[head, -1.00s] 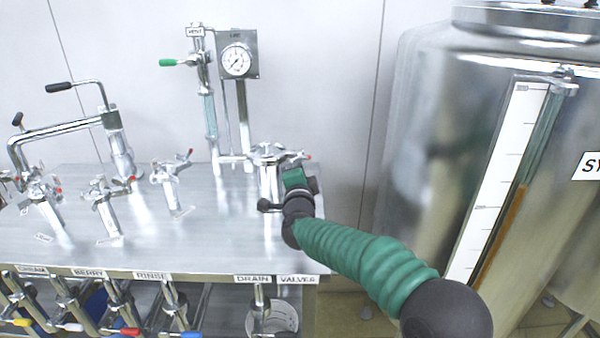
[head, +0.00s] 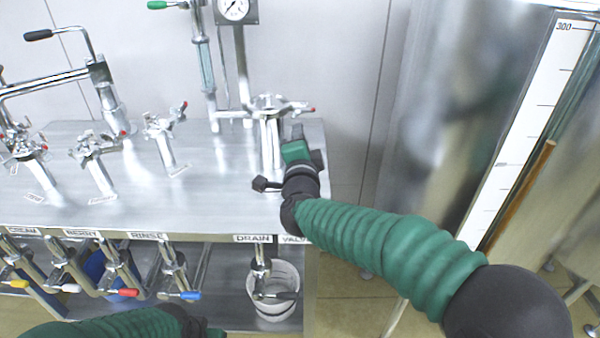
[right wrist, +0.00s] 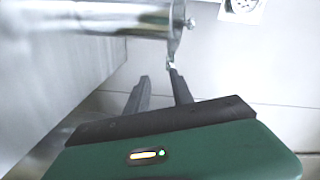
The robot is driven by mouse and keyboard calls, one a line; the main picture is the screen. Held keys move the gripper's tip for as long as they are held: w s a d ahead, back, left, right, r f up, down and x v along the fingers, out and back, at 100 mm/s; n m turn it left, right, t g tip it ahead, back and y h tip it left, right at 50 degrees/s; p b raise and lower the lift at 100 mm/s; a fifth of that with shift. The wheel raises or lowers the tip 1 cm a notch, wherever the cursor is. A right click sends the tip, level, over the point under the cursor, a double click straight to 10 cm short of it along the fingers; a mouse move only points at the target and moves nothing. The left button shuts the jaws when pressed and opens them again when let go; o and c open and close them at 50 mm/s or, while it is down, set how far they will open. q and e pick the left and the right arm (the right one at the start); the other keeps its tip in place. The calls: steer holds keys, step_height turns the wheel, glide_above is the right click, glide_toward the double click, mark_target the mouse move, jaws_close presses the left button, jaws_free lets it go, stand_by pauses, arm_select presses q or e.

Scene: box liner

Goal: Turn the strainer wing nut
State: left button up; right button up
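The strainer is probably the upright steel cylinder (head: 268,140) near the right end of the steel table. A winged metal fitting (head: 268,104) with a red tip sits on its top, likely the wing nut. My right gripper (head: 296,132) is just to the right of the cylinder, below that fitting. In the right wrist view my right gripper (right wrist: 160,78) has two dark fingers apart with nothing between them. The cylinder (right wrist: 95,18) lies across the top of that view, beyond the fingertips. My left arm shows only at the bottom of the head view; its fingers are hidden.
Several smaller fittings with red tips (head: 163,140) stand to the left. A gauge post (head: 242,75) stands behind. Labelled valves with coloured handles (head: 180,296) and a white bucket (head: 275,295) are below the front edge. A large steel tank (head: 440,120) is at right.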

steer(key=s+b, duration=0.1)
steer(key=s, duration=1)
steer(key=shift+s+b, duration=0.3)
steer(key=shift+b, duration=0.05)
stand_by(0.5)
